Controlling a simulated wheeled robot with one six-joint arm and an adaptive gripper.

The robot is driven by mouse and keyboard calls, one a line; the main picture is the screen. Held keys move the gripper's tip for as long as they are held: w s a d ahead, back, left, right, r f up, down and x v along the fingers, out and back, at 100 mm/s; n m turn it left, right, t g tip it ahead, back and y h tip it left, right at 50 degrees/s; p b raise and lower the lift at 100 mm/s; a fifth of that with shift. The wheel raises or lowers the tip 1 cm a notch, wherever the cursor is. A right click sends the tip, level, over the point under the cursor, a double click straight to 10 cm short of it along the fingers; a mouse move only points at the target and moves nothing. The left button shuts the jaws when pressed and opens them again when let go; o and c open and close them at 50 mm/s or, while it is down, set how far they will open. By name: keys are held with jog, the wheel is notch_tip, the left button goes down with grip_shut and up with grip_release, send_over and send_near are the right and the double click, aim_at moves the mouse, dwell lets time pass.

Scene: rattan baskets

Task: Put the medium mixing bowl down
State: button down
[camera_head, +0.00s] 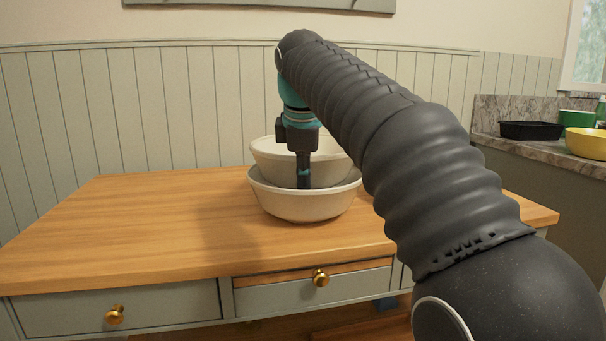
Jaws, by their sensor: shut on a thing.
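Two cream bowls show in the head view, one above the other. The upper one, the medium mixing bowl (268,158), sits partly inside or just over the lower, wider bowl (304,208). The lower bowl stands on the wooden dresser top (130,220). My gripper (304,182) points down at the near side of the upper bowl and is shut on its wall. One fingertip shows in front of it; the other is hidden. I cannot tell whether the two bowls touch. My arm covers part of their right side.
The dresser top is clear to the left of the bowls. A panelled wall stands behind it. One drawer (313,288) looks slightly open. On a stone counter at the right are a black pan (530,131), a yellow bowl (588,143) and a green bowl (577,119).

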jog(key=c, duration=1.3)
grip_release()
jog(key=shift+f, duration=0.1)
jog(key=shift+r, duration=0.3)
jog(key=p+v, duration=0.1)
jog(key=v, duration=0.5)
jog(key=shift+w+r, duration=0.1)
jog(key=shift+w, duration=0.05)
jog(key=shift+v, duration=1.05)
